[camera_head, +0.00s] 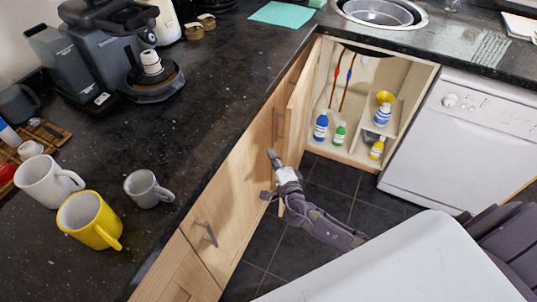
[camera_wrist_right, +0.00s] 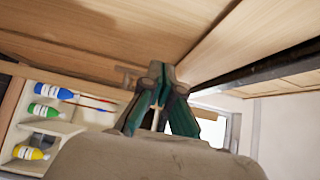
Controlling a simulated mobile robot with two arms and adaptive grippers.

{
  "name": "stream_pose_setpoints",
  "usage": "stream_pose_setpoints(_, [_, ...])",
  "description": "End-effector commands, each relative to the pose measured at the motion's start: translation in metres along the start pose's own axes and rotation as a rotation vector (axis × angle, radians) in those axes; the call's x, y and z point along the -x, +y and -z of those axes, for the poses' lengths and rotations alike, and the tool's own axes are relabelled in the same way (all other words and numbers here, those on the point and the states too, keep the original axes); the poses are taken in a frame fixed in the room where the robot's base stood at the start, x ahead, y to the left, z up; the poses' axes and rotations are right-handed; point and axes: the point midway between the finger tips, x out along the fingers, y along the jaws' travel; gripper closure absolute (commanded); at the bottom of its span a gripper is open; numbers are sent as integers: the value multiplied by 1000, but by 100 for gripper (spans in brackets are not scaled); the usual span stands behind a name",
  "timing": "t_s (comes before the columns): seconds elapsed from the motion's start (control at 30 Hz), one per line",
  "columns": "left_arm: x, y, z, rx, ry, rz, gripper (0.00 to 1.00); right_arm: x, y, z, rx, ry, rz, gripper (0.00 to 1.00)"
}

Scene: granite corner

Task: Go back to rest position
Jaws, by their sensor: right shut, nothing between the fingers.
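My right gripper (camera_head: 272,156) is shut and empty, low in front of the wooden cabinet doors below the counter. Its fingers also show close together in the right wrist view (camera_wrist_right: 157,72). It is beside the open cabinet door (camera_head: 297,105) near that door's handle; I cannot tell whether it touches. The corner cabinet (camera_head: 419,72) stands open, with several bottles inside, among them a blue one (camera_head: 321,126) and a green one (camera_head: 340,134). My left gripper is not in view.
The dark counter (camera_head: 190,130) holds a white mug (camera_head: 42,182), a yellow mug (camera_head: 85,219), a grey mug (camera_head: 143,187) and a coffee machine (camera_head: 105,45). A white dishwasher (camera_head: 455,135) stands right of the cabinet. Dark floor tiles (camera_head: 335,178) show between the fronts.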

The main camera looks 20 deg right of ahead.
Motion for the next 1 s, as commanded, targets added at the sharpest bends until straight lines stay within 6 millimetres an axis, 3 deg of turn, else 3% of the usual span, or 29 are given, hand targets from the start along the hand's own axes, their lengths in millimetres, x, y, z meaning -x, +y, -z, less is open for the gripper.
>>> stream_pose_setpoints(0.27, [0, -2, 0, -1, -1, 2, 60, 0, 4, 4, -23, 5, -13, 100])
stream_pose_setpoints(0.37, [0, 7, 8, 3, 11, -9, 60, 8, 29, 12, -172, 45, -78, 100])
stream_pose_setpoints(0.47, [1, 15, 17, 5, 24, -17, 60, 30, 79, 28, -480, 148, -198, 100])
stream_pose_setpoints(0.57, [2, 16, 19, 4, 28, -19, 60, 68, 142, 44, -897, 335, -316, 100])
stream_pose_setpoints(0.7, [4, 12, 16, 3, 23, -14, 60, 139, 223, 56, -1488, 696, -380, 100])
stream_pose_setpoints(0.77, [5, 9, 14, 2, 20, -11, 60, 174, 253, 57, -1731, 880, -360, 100])
stream_pose_setpoints(0.87, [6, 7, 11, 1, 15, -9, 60, 238, 297, 55, -2112, 1229, -238, 100])
stream_pose_setpoints(1.0, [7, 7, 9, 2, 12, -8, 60, 334, 343, 43, -2550, 1768, 177, 100])
